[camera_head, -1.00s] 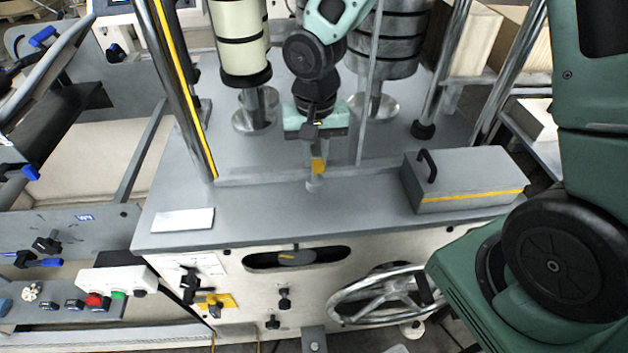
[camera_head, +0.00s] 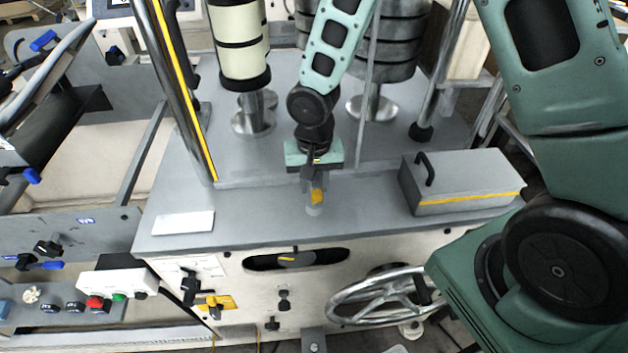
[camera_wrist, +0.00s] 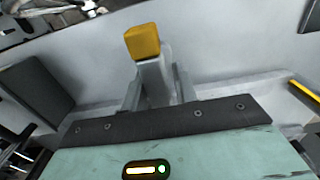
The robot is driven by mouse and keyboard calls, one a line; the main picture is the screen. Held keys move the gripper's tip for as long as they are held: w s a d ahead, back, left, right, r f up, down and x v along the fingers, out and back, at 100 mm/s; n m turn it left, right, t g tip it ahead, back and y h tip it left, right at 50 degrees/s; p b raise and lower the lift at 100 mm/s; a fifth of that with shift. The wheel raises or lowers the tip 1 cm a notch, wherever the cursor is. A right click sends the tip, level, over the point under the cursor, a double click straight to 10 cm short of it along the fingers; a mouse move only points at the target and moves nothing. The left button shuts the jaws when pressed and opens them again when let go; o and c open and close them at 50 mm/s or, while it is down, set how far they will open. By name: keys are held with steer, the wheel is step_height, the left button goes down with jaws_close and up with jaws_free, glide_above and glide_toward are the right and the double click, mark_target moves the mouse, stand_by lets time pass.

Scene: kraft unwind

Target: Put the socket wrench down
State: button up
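My gripper (camera_head: 316,180) points down over the front part of the grey machine top (camera_head: 270,220). It is shut on what looks like the socket wrench, a pale grey bar with a yellow block (camera_head: 318,196), and a pale end shows just below the yellow. In the wrist view the wrench (camera_wrist: 143,42) stands out between the two grey fingers (camera_wrist: 157,92), its yellow block farthest from the palm. I cannot tell whether its lower end touches the machine top.
A grey box with a black handle (camera_head: 462,182) stands to the right on the machine top. A white card (camera_head: 183,222) lies at the left. Rolls on spindles stand behind, with a thin upright rod (camera_head: 368,90) close to my arm. The top between card and box is mostly clear.

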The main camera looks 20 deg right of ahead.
steer(key=shift+o, duration=0.6)
steer(key=shift+r, duration=0.15)
steer(key=shift+r, duration=0.15)
step_height(320, 180, up, 12)
steer(key=shift+f+b, duration=0.25)
steer(key=shift+b, duration=0.75)
steer(key=s+a+r+n, duration=0.2)
steer(key=s+n, duration=0.3)
steer(key=s, duration=0.5)
steer(key=s+a+r+n, duration=0.1)
steer(key=s+a+n, duration=0.3)
steer(key=s, duration=0.6)
steer(key=shift+a+r+n+y, duration=0.2)
steer(key=shift+r+n+y, duration=0.15)
steer(key=shift+n, duration=0.85)
